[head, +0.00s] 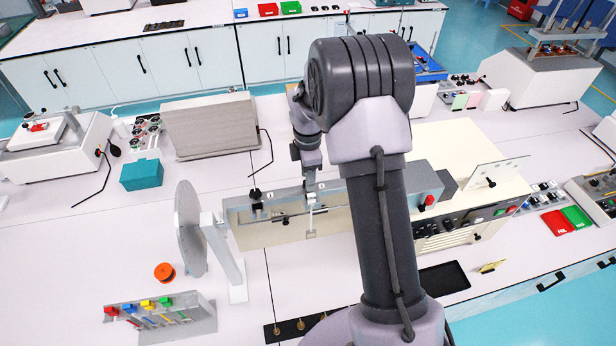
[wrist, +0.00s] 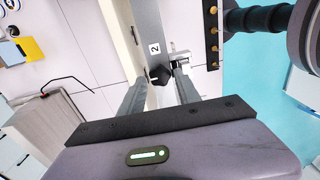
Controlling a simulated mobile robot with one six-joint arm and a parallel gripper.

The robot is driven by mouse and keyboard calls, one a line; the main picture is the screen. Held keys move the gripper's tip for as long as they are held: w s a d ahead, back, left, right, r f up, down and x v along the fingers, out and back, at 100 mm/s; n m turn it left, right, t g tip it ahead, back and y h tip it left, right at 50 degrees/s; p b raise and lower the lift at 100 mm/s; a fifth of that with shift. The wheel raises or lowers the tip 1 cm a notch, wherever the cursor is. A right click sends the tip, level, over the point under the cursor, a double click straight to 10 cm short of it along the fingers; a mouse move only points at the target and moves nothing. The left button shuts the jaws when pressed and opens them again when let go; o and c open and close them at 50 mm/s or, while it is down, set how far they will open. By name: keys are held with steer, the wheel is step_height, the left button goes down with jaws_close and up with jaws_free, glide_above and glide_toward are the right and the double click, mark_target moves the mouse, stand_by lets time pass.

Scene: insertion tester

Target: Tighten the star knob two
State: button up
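The star knob two is a black lobed knob (wrist: 160,75) beside the white label "2" (wrist: 154,48) on a grey metal bar in the wrist view. My gripper (wrist: 159,79) is over it, with one finger on each side and the knob between the fingertips. The fingers stand apart, and a thin gap seems to show beside the knob. How deep the knob sits between them is hard to tell. In the head view my gripper (head: 309,180) points down at the grey bar of the tester (head: 237,213); knob two is not clear there.
Another black knob (head: 255,195) stands at the bar's left end. A grey disc (head: 188,228) on a stand and an orange round part (head: 164,272) are to the left. A colored tool rack (head: 200,315) stands at the front left.

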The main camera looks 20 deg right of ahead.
steer(key=shift+f, duration=0.55)
steer(key=shift+c, duration=0.2)
jaws_close()
